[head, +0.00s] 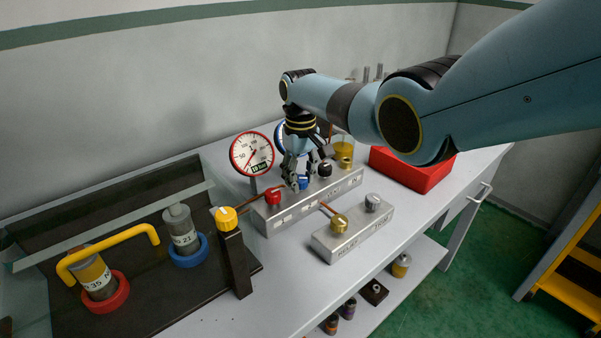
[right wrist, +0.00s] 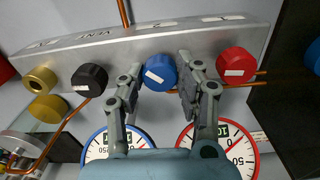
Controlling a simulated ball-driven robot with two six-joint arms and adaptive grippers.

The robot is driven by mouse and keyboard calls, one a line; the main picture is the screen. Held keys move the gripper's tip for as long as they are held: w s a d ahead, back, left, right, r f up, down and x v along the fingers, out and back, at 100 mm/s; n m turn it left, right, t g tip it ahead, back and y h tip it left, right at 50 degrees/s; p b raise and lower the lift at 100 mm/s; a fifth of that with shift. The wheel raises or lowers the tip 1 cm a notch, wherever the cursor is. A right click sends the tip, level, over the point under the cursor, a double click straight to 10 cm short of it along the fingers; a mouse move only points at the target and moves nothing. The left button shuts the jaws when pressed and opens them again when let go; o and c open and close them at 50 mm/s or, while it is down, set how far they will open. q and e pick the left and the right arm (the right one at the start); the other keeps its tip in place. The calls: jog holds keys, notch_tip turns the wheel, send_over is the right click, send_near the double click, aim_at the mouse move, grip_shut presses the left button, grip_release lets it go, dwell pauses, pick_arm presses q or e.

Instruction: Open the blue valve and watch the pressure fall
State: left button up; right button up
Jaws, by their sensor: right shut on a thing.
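The blue valve (head: 304,182) is a round knob with a white mark on the grey valve block (head: 312,202). In the right wrist view the blue valve (right wrist: 160,72) sits between a black knob (right wrist: 90,79) and a red knob (right wrist: 236,66). My right gripper (head: 297,180) reaches down from above and is shut on the blue valve, one finger on each side. A red-rimmed gauge (head: 252,154) stands behind the block. A blue-rimmed gauge (head: 281,138) is partly hidden by my right gripper. I cannot read their needles surely. My left gripper is out of view.
A smaller relief block (head: 330,248) with gold and silver knobs sits in front. A red bin (head: 410,172) stands right.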

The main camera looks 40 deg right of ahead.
aim_at(301, 178)
jog(key=n, duration=0.3)
jog(key=shift+r+n+p, duration=0.1)
jog(key=shift+n+p, duration=0.2)
jog(key=shift+n, duration=1.5)
jog(key=o, duration=1.1)
jog(key=shift+o, duration=0.2)
notch_tip(301, 178, up, 12)
